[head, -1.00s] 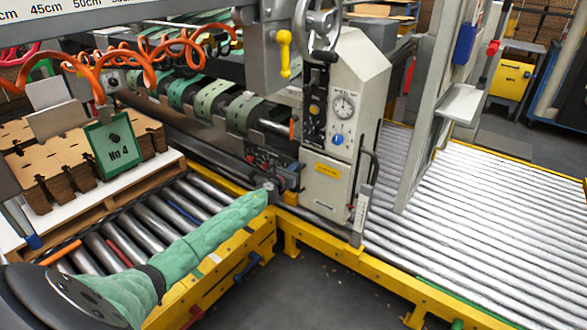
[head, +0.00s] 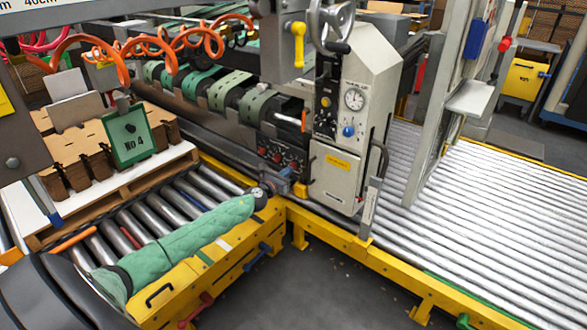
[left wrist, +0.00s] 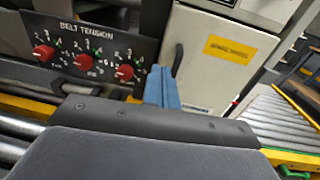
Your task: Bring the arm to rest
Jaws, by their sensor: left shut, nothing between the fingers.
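My left arm comes in from the lower left of the head view in a green quilted sleeve (head: 185,240), stretched over the rollers and yellow frame. My left gripper (head: 285,173) is at its far end, small and hard to make out, in front of the machine's knob panel. In the left wrist view the blue fingers (left wrist: 163,88) are together and empty. They point toward the gap between the belt tension panel (left wrist: 85,55) and the pale cabinet (left wrist: 222,62). Whether they touch anything I cannot tell. My right gripper is in neither view.
A grey machine (head: 360,130) with a gauge and handwheel stands just beyond the gripper. A pallet (head: 130,190) of brown card blanks with a green No 4 sign (head: 128,138) is at left. A roller conveyor (head: 480,220) runs right.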

